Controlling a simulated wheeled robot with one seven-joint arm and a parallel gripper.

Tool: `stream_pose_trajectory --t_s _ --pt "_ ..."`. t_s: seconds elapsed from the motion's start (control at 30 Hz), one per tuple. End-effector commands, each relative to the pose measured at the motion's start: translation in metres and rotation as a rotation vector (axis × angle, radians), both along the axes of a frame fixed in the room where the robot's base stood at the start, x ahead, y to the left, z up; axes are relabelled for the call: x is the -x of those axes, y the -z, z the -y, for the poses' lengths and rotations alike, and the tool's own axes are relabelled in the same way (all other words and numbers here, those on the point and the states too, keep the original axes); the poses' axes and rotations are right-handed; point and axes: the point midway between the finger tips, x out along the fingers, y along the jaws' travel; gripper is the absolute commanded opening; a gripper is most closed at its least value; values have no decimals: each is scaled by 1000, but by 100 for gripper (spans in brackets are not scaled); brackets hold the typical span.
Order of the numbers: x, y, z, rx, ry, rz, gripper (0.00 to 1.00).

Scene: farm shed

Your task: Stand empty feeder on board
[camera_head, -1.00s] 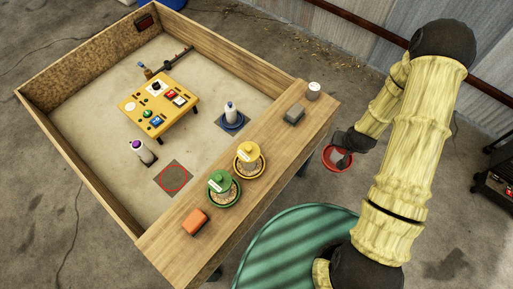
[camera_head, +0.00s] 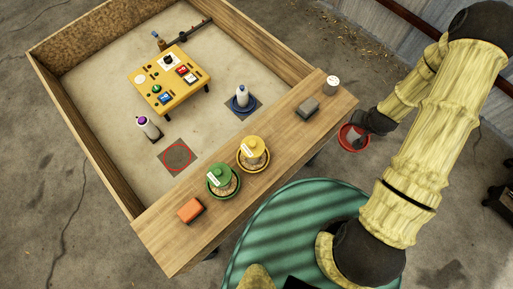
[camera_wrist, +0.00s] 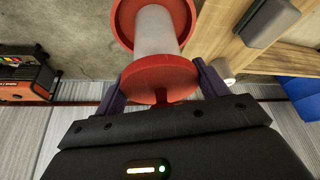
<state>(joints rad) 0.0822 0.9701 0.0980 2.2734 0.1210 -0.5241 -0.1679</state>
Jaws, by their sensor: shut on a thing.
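My gripper (camera_wrist: 162,84) is shut on the red feeder, its fingers on either side of the red top. The feeder (camera_wrist: 157,32) has a pale, see-through body and a wide red tray, and looks empty. In the head view the feeder (camera_head: 347,140) hangs off the right side of the board, over the floor, partly hidden by my gripper (camera_head: 366,124). The board (camera_head: 285,140) is a wooden plank along the pen's near side. A green feeder (camera_head: 219,176) and a yellow feeder (camera_head: 254,148) stand on it, with grain-like stuff in their trays.
An orange block (camera_head: 190,210), a grey block (camera_head: 307,107) and a small pale can (camera_head: 332,85) are on the board. Bare board shows between the yellow feeder and grey block. Inside the pen are a yellow table (camera_head: 150,77), blue feeder (camera_head: 241,97) and purple-topped bottle (camera_head: 147,126).

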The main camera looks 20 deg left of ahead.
Motion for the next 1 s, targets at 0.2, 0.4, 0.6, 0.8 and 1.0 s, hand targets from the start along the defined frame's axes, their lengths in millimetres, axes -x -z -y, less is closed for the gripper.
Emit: stream_pose_trajectory --t_s 0.2,0.4,0.6,0.8,1.0 --pt "6 -16 -47 -1 -205 0 35" --pt "31 -50 -136 1 -660 2 35" --pt "59 -82 -195 1 -1082 3 35" --pt "84 -107 -232 -1 -1457 3 35" --pt "83 -107 -247 -2 -1668 4 35"
